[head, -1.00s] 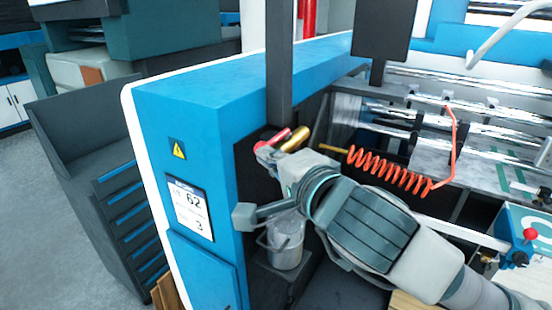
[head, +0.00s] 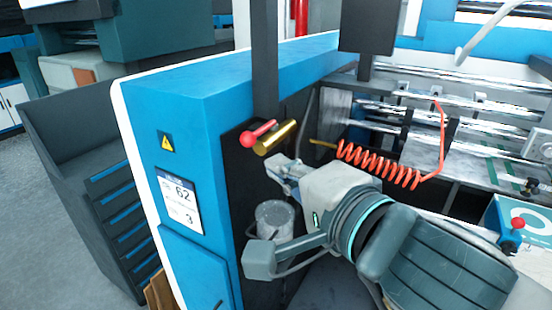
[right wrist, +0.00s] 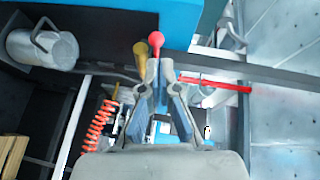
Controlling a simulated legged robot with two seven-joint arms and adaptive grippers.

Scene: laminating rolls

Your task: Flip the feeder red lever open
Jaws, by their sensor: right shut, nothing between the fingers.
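The red lever (head: 262,131) with a round red knob sits on the dark inner panel of the blue machine in the head view. It slants down to the left, just above and beside a gold cylinder (head: 279,138). In the right wrist view the red knob (right wrist: 156,40) shows just beyond my fingertips, with the gold end (right wrist: 141,50) to its left. My right gripper (head: 272,168) is shut and empty, a little below the lever and cylinder in the head view. It also shows in the right wrist view (right wrist: 160,64). I cannot tell whether it touches the lever. My left gripper is out of view.
A grey bucket (head: 275,219) stands below my right gripper. A dark post (head: 264,60) rises behind the lever. A coiled orange hose (head: 385,165) hangs to the right, before shiny rollers (head: 470,105). A blue box with a red knob (head: 517,225) stands at right.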

